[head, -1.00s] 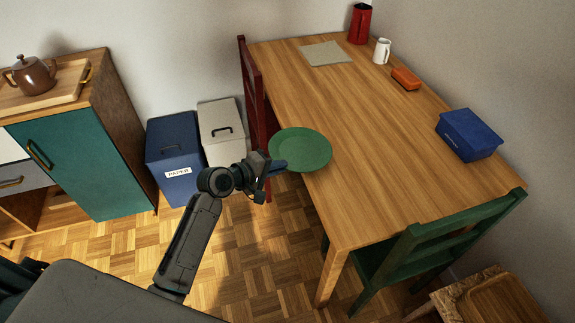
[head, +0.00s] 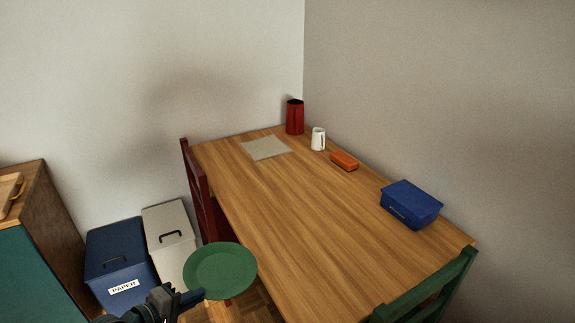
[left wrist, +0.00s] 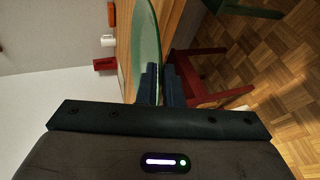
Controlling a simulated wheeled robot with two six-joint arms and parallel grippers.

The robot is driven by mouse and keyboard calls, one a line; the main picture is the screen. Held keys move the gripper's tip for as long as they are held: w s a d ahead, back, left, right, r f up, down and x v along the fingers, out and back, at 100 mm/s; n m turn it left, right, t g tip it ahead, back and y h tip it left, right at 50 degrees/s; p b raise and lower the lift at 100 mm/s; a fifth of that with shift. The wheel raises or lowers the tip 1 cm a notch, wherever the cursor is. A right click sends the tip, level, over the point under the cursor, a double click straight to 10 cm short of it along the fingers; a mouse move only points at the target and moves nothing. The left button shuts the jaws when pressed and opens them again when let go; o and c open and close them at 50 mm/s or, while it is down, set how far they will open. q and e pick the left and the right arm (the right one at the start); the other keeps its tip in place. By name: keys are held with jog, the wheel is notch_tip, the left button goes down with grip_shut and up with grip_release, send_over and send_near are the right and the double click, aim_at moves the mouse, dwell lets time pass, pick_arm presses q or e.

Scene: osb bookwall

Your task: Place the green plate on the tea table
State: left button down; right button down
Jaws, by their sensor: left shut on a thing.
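The green plate (head: 220,271) is at the lower middle of the head view, roughly level, its right side overlapping the near left edge of the wooden table in the picture. My left gripper (head: 188,297) is shut on the plate's near rim. In the left wrist view the plate (left wrist: 146,45) shows nearly edge-on, with the fingers (left wrist: 161,85) at its rim. I cannot tell which table is the tea table; the wooden table (head: 270,210) is the only one in the head view. My right gripper is not in view.
On the table are a grey mat (head: 265,148), a red pitcher (head: 295,117), a white jug (head: 318,139), an orange block (head: 344,161) and a blue box (head: 411,204). A red chair (head: 205,200) and green chair (head: 430,295) adjoin it. Bins (head: 118,262) stand left. The table's middle is clear.

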aim_at(215, 290)
pick_arm(q)
jog(key=w+d+r+n+y, duration=0.1)
jog(key=w+d, duration=0.1)
jog(key=w+d+r+n+t+y, duration=0.1)
jog(key=r, duration=0.1)
jog(key=shift+w+d+r+n, duration=0.25)
jog(key=shift+w+d+n, duration=0.05)
jog(key=shift+w+d, duration=0.1)
jog(key=r+n+y, duration=0.1)
jog(key=w+d+r+n+t+y, duration=0.1)
jog(key=r, duration=0.1)
jog(key=w+r+n+y, duration=0.1)
jog(key=y, duration=0.1)
jog(key=shift+w+d+r, duration=0.1)
jog(key=shift+d+r, duration=0.05)
jog(key=shift+w+r+n+y, duration=0.1)
jog(key=shift+r+n+y, duration=0.5)
jog(key=shift+r+y, duration=0.1)
